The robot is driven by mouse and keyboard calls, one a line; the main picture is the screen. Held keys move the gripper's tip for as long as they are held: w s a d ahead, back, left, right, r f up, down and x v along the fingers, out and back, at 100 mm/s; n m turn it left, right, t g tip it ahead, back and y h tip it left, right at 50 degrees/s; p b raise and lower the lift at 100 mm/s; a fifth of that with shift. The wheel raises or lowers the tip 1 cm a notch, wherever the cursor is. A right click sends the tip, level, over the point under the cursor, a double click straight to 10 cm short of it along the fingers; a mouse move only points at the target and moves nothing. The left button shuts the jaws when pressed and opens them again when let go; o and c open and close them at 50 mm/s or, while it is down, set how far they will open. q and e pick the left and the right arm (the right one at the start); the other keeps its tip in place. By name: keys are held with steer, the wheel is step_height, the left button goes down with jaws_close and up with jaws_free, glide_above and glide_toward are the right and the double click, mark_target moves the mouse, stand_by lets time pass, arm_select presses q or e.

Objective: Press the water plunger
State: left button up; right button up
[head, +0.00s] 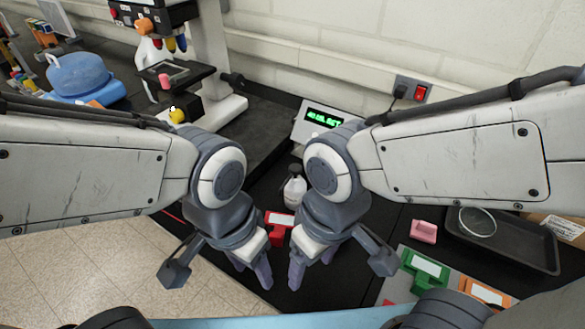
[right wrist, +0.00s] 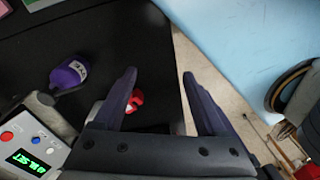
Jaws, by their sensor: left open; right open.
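A small pale bottle (head: 295,190) with a narrow top stands between my two wrists in the head view, partly hidden by them; I cannot tell whether it is the water plunger. A red piece with a white label (head: 279,219) lies just in front of it. My left gripper (head: 252,275) is open and empty, pointing down to the left of the red piece. My right gripper (head: 312,268) is open and empty to its right. In the right wrist view the right gripper (right wrist: 158,82) has its fingers spread, with a red object (right wrist: 135,101) partly behind one finger.
A device with a green display (head: 324,117) stands behind the right wrist. A microscope (head: 200,70) and a blue domed container (head: 78,75) are at the left. A black tray (head: 510,262), pink block (head: 423,231) and green holder (head: 423,272) lie right. A purple bottle (right wrist: 68,76) shows in the right wrist view.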

jaws_close()
stand_by(1.5)
